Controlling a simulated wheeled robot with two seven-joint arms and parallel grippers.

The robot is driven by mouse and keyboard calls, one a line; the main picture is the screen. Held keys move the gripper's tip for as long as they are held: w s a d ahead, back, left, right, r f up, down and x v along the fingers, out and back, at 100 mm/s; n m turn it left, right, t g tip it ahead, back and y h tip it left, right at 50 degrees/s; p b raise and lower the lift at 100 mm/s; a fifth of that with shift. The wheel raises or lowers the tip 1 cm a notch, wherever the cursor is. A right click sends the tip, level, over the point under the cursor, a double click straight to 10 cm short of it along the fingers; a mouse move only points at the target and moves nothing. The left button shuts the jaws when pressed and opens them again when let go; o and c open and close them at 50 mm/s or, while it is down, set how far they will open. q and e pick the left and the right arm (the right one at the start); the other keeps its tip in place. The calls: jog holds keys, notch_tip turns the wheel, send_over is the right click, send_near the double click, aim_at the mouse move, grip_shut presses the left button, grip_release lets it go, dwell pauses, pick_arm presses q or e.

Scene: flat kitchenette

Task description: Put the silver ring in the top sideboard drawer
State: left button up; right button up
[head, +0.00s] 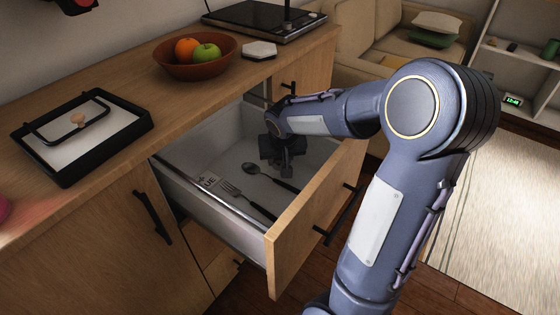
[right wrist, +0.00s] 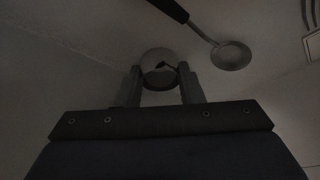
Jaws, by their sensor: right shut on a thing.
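The top sideboard drawer (head: 230,142) is pulled open, with a pale interior and a wooden front. My right gripper (head: 283,165) is down inside the drawer, above its floor, near the spoon. In the right wrist view its two fingers (right wrist: 159,88) are closed on the silver ring (right wrist: 158,62), a shiny round band between the fingertips. In the head view the ring is hidden by the gripper. I cannot tell whether the ring touches the drawer floor. My left gripper is not in view.
The drawer holds a spoon (head: 268,176), also in the right wrist view (right wrist: 231,55), a fork (head: 245,198) and a small printed card (head: 208,180). On the counter are a fruit bowl (head: 195,62), a black-framed tray (head: 60,160), a white hexagonal piece (head: 259,49) and a dark flat appliance (head: 262,18).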

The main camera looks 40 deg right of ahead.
jog(key=shift+f, duration=0.1)
jog(key=o, duration=1)
jog(key=shift+r, duration=0.35)
jog(key=p+v, duration=0.4)
jog(key=v, duration=0.7)
jog(key=shift+s+a+r, duration=0.1)
jog(key=shift+s+r, duration=0.1)
jog(key=shift+r, duration=0.1)
